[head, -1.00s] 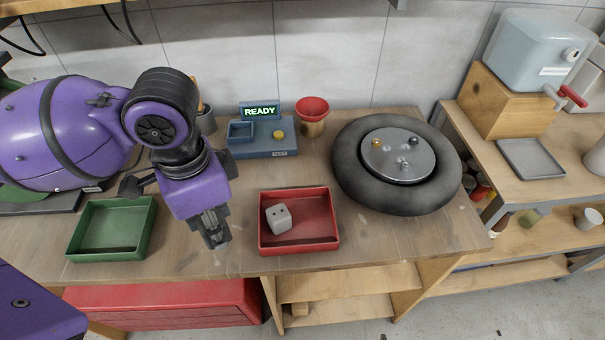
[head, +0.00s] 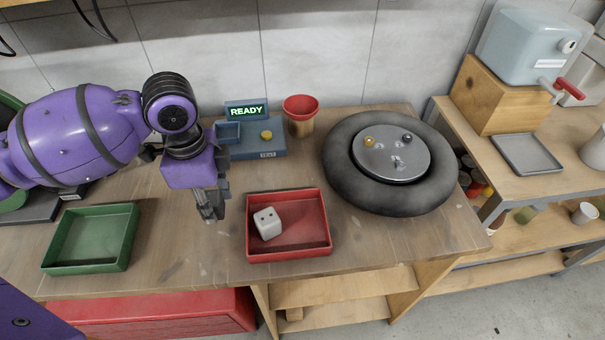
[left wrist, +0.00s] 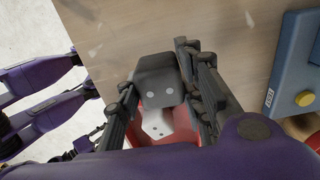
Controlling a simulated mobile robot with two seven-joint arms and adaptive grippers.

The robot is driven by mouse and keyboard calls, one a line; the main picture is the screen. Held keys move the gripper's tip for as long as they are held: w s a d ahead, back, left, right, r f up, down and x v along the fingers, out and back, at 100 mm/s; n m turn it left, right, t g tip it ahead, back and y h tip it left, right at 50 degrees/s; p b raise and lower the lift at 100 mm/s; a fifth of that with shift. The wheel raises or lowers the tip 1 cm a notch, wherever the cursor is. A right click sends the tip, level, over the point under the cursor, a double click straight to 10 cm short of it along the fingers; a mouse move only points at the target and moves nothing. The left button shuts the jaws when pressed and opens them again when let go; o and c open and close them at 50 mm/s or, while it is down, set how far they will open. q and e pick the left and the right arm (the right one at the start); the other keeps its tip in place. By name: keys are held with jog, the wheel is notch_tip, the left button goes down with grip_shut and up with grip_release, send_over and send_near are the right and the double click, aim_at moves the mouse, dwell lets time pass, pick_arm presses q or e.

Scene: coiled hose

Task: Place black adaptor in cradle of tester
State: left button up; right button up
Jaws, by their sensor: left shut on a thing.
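The black adaptor (left wrist: 160,80), a dark block with two pale dots, is between the fingers of my left gripper (left wrist: 158,88) in the left wrist view. My left gripper (head: 210,208) is shut on it, pointing down over the bench left of the red tray; the adaptor is hardly visible in the head view. The tester (head: 262,149) is a blue box with a lit READY screen (head: 246,111) and a yellow button. Its cradle (head: 228,132), a square recess at its left, looks empty. The gripper is in front of the tester, apart from it. My right gripper is not in view.
A red tray (head: 326,247) holds a white dotted block (head: 267,223). A green tray (head: 125,262) looks empty at the left. A red-topped cup (head: 301,112) stands right of the tester. A black coiled hose (head: 345,185) surrounds a metal disc.

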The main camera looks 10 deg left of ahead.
aim_at(215, 210)
pick_arm(q)
jog(key=shift+w+a+f, duration=0.25)
jog(key=shift+w+f, duration=0.35)
jog(key=shift+f, duration=0.2)
jog(key=shift+w+a+f, duration=0.1)
jog(key=shift+w+f, duration=0.05)
jog(key=shift+f, duration=1.5)
jog(key=o, duration=1.1)
jog(key=shift+f, duration=0.15)
jog(key=shift+o, duration=0.2)
